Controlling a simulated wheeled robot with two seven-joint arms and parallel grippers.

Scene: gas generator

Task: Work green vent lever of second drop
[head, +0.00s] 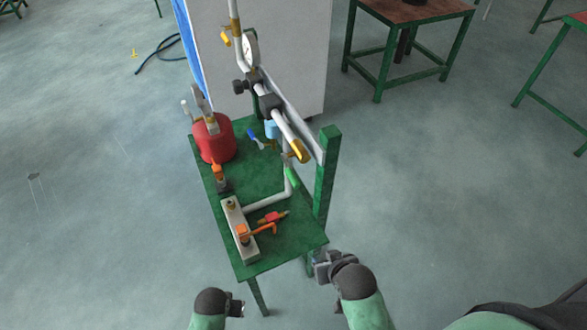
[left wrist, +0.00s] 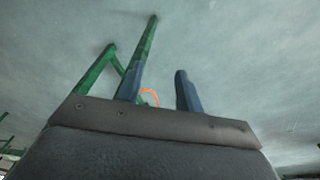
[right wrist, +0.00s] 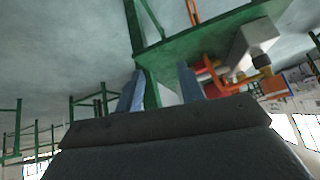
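A small green lever (head: 292,178) sits on the white drop pipe at the right side of the green table, below the yellow-handled valve. I take it for the vent lever; its exact setting is too small to tell. My right gripper (head: 322,266) is just off the table's front right corner, apart from the lever. In the right wrist view its two fingers (right wrist: 158,88) stand apart, with nothing seen held between them. My left gripper (head: 238,308) is in front of the table, low in the head view. In the left wrist view its fingers (left wrist: 157,90) are apart and empty.
The green table (head: 294,238) carries a red tank (head: 214,140), a white block (head: 235,222) with an orange lever (head: 262,230), and a blue lever (head: 255,138). A green post (head: 326,180) rises at the table's right edge. A yellow handle (head: 299,151) sits above.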

